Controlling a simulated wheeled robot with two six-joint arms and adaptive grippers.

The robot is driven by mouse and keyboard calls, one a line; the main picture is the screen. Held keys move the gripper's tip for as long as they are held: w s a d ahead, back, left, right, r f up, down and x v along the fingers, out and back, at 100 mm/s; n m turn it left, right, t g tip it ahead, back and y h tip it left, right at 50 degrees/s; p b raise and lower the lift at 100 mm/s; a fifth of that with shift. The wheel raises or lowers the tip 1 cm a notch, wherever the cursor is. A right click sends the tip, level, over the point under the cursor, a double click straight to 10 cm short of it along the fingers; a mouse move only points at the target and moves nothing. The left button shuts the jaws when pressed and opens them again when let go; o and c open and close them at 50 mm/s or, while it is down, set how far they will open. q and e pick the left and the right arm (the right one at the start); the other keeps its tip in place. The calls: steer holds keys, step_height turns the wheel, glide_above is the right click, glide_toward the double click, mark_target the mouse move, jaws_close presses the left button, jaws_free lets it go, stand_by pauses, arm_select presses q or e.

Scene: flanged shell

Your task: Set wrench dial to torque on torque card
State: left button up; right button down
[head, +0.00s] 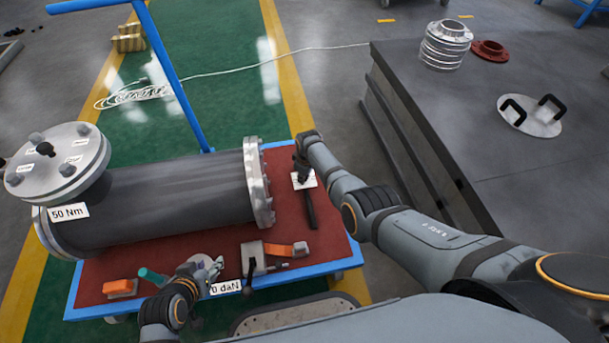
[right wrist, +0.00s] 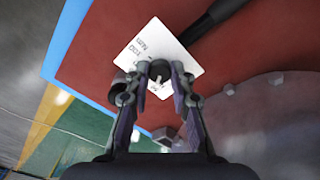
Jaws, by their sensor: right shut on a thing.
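The wrench lies on the cart's red top, its black handle (head: 311,212) pointing toward me; the handle also shows in the right wrist view (right wrist: 222,16). My right gripper (head: 303,164) is at the wrench's far end. In the right wrist view, my right gripper (right wrist: 159,74) is shut on a small dark round knob (right wrist: 160,70), probably the dial. A white plate (right wrist: 150,45) beside it appears to read 100 Nm. A white card (head: 69,212) on the flanged shell (head: 180,195) reads 50 Nm. My left gripper (head: 213,267) is low over the cart's front; its opening is unclear.
A clamp-like tool (head: 265,258) with an orange part and an orange block (head: 120,287) lie on the cart (head: 345,262). A label (head: 226,287) by my left gripper reads 0 daN. A grey bench (head: 480,130) on the right holds a metal bellows (head: 444,45).

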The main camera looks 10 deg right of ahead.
mark_target(306, 185)
steer(key=c, duration=1.1)
jaws_free()
steer(key=shift+c, duration=0.2)
steer(key=shift+r, duration=0.1)
step_height(306, 185, up, 12)
steer(key=s, duration=0.2)
steer(key=shift+d, duration=0.15)
steer(key=shift+f, duration=0.2)
